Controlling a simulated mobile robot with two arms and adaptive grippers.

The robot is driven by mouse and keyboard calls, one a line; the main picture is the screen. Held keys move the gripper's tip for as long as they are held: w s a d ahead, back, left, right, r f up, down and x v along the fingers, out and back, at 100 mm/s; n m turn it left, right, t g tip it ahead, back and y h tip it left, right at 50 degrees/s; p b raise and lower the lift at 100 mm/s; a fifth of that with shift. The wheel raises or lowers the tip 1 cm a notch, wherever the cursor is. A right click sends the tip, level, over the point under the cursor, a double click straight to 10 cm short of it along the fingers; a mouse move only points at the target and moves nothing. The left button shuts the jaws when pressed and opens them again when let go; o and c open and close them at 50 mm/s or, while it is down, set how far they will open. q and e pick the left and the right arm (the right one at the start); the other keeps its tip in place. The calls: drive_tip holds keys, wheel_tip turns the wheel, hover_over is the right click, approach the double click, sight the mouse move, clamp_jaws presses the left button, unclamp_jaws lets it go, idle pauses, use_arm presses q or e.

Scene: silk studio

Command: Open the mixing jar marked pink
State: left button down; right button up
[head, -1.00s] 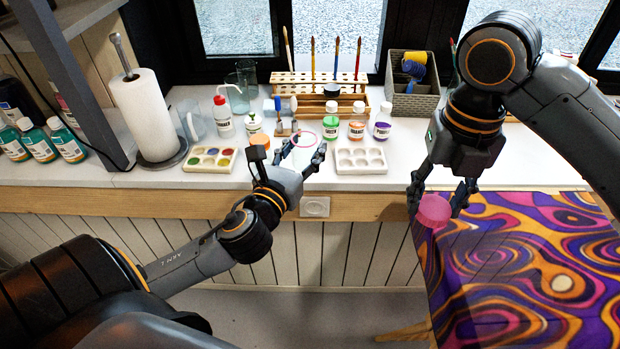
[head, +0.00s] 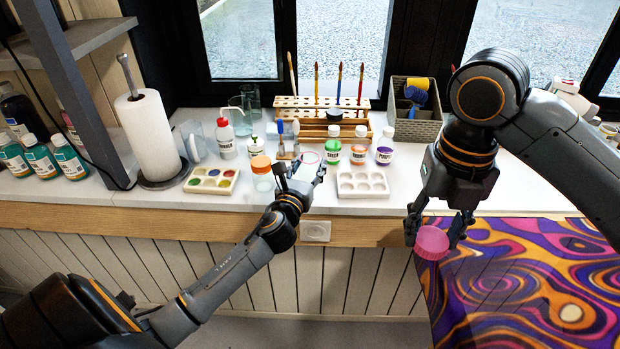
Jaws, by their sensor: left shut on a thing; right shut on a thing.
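The mixing jar with the pink ring at its mouth (head: 309,158) stands on the white counter near its front edge, open and without a lid. My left gripper (head: 303,170) is shut on it, fingers on either side of its body and partly hiding it. My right gripper (head: 434,230) is shut on a round pink lid (head: 432,243), held apart from the jar, to its right and in front of the counter edge. The lid is tilted, its flat face toward the camera.
An orange-lidded jar (head: 261,166) stands left of the pink jar, beside a paint palette (head: 211,181). An empty white palette (head: 362,184) is at the right. Paint bottles and a wooden brush rack (head: 322,103) stand behind. A patterned cloth surface (head: 520,280) lies below the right gripper.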

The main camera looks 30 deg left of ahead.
sight(310, 175)
use_arm(q)
drive_tip(key=shift+w+f+b, duration=0.15)
drive_tip(key=shift+f+b, duration=0.1)
drive_tip(key=shift+f, duration=0.65)
drive_tip(key=shift+w+f+b, duration=0.1)
drive_tip(key=shift+f+b, duration=0.1)
drive_tip(key=shift+f, duration=0.7)
use_arm(e)
drive_tip(key=shift+f, duration=0.5)
use_arm(q)
drive_tip(key=shift+f, duration=0.15)
use_arm(e)
drive_tip(key=shift+f, duration=0.15)
use_arm(q)
drive_tip(key=c, duration=0.6)
unclamp_jaws()
drive_tip(key=shift+c, duration=0.2)
drive_tip(key=shift+r, duration=0.2)
use_arm(e)
drive_tip(key=shift+r, duration=0.2)
use_arm(q)
drive_tip(key=v, duration=1.2)
drive_tip(key=shift+b, duration=0.4)
use_arm(e)
drive_tip(key=shift+f, duration=0.4)
use_arm(q)
drive_tip(key=shift+a, duration=0.1)
